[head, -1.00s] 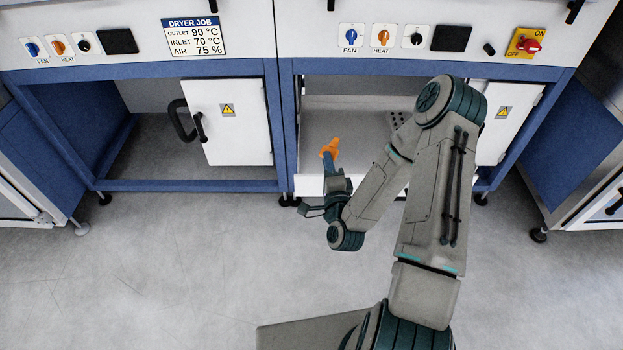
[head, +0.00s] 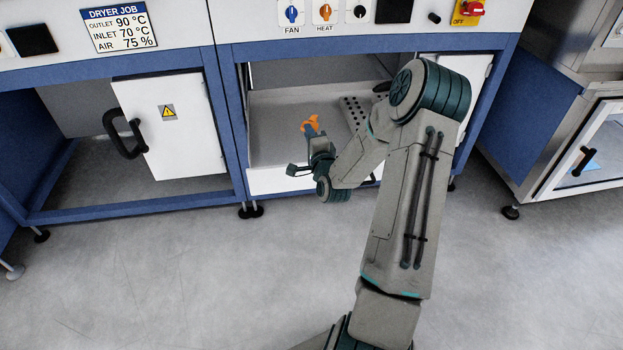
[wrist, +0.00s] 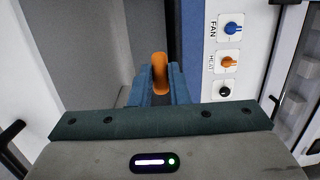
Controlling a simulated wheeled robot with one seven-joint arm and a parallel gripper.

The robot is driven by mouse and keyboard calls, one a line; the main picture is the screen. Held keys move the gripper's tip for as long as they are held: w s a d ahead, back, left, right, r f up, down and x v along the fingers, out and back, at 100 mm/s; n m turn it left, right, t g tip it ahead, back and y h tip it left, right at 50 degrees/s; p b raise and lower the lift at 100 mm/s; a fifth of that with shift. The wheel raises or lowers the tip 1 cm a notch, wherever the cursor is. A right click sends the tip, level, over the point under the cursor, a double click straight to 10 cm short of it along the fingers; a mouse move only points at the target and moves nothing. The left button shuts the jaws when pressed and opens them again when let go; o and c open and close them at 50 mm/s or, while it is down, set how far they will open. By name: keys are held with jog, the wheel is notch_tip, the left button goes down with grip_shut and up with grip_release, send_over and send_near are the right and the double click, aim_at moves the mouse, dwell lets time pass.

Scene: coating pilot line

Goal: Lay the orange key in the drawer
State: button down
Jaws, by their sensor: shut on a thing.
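The orange key (head: 310,123) is held at the tip of my gripper (head: 317,136) in the head view. In the wrist view the key (wrist: 160,70) stands up between the two blue fingers of my gripper (wrist: 160,90), which are shut on it. In the head view the gripper is in front of the open bay under the right-hand panel. An open drawer (head: 268,180) with a white front and a grey inside shows there, and the key appears over its floor. How high the key is above it, I cannot tell. My arm hides the drawer's right part.
A perforated block (head: 352,112) lies at the back of the bay. A white door with a warning sign (head: 168,112) stands on the left, with a black handle (head: 122,135). A blue post (head: 228,130) borders the bay. Open floor (head: 150,270) lies in front.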

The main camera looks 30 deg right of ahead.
jog(key=d+f+m+g+h+b, duration=0.1)
jog(key=d+f+m+h+b, duration=0.1)
jog(key=d+b, duration=0.7)
jog(key=a+f+b, duration=0.2)
jog(key=a+f, duration=0.7)
jog(key=f, duration=0.2)
jog(key=shift+w+a, duration=0.15)
jog(key=shift+w, duration=0.05)
jog(key=shift+f, duration=0.1)
jog(key=shift+f+b, duration=0.15)
jog(key=shift+b, duration=0.2)
jog(key=c, duration=1.4)
grip_release()
